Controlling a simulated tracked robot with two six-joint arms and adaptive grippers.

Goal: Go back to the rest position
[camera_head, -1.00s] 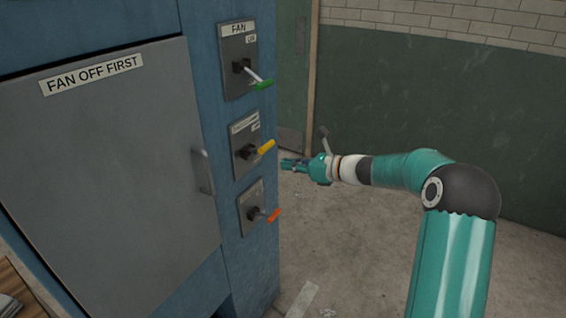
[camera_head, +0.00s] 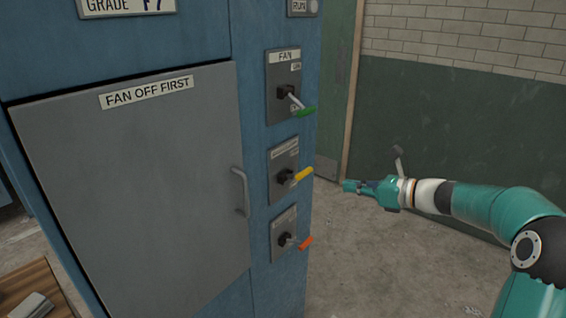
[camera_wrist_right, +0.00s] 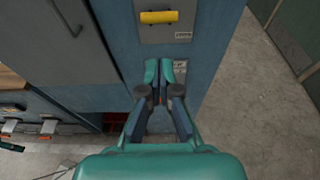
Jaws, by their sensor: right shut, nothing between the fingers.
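My right gripper (camera_head: 352,186) is at the right of the blue cabinet (camera_head: 262,258) in the head view, its fingers pointing left. It is shut with nothing in it and appears apart from the levers. In the right wrist view its two fingertips (camera_wrist_right: 166,70) are close together in front of the cabinet. The levers on the cabinet are green (camera_head: 304,112), yellow (camera_head: 303,174) and orange (camera_head: 305,243), from top to bottom. The yellow handle also shows in the right wrist view (camera_wrist_right: 158,17). My left gripper is not in view.
The grey door (camera_head: 150,190) marked "FAN OFF FIRST" is shut, with a handle (camera_head: 240,192) at its right. A wooden top (camera_head: 35,288) is at lower left. Concrete floor (camera_head: 380,270) is open right of the cabinet, before a green and brick wall (camera_head: 460,100).

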